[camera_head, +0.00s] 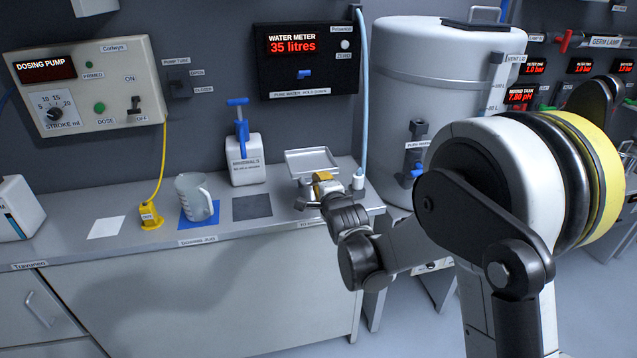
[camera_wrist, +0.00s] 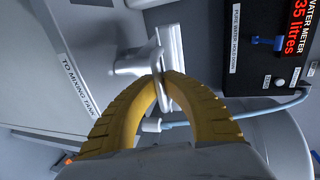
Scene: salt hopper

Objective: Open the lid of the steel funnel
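The steel funnel (camera_head: 311,161) sits at the right end of the grey counter, with a square, pale metal top. My gripper (camera_head: 321,177) is at its front edge, and the arm partly hides the front of the funnel. In the wrist view, my gripper's yellow fingers (camera_wrist: 165,76) come together around a thin grey bar, which looks like the funnel lid's handle (camera_wrist: 160,98). Pale metal of the funnel (camera_wrist: 133,64) shows just beyond the fingertips. How far the lid stands open cannot be told.
A blue-handled minerals dispenser (camera_head: 244,160), a dark square mat (camera_head: 252,207) and a beaker (camera_head: 195,196) on a blue mat stand to the left. A large white tank (camera_head: 420,75) stands to the right.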

